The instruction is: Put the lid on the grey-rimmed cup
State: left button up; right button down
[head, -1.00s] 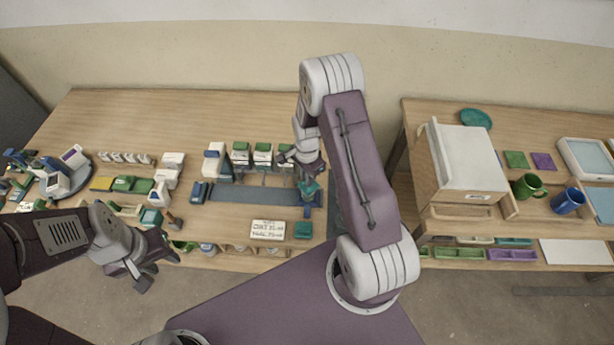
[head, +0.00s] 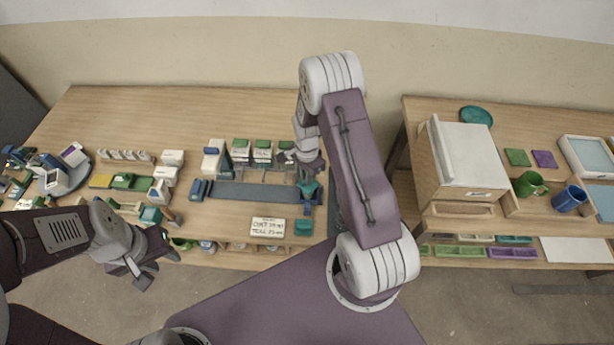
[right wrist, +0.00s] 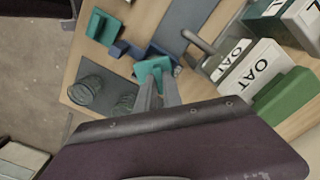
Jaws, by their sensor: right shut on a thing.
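My right gripper (right wrist: 160,93) is shut on a small teal piece (right wrist: 153,74), which looks like a lid, though its shape is partly hidden by the fingers. In the head view the teal piece (head: 309,188) is below my right gripper (head: 309,178), over the right end of the left table. In the right wrist view two dark ribbed cups, one further left (right wrist: 88,90) and one nearer the fingers (right wrist: 125,103), are on a dark mat (right wrist: 104,92). I cannot tell which has a grey rim. My left gripper (head: 156,273) is open and empty at the table's front edge.
OAT boxes (right wrist: 262,64) stand right of my right gripper in the wrist view. A teal block (right wrist: 103,26) and blue pieces lie beyond. The right table holds a white-topped box (head: 466,150) and mugs.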

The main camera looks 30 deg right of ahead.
jog(key=shift+f, duration=0.15)
jog(key=c, duration=1.4)
grip_release()
notch_tip(320, 180, up, 7)
jog(key=p, duration=0.6)
jog(key=shift+b, duration=0.3)
jog(key=s+a+r+n+b, duration=0.3)
jog(key=s+n+b, duration=0.1)
jog(key=s+n, duration=0.2)
jog(key=s+a+r+n+t+b, duration=0.1)
jog(key=s+a+r+n+b, duration=0.2)
jog(key=s+n, duration=0.4)
jog(key=shift+s+a+r+n+b, duration=0.25)
jog(key=shift+a+n+b, duration=0.4)
jog(key=shift+n, duration=0.45)
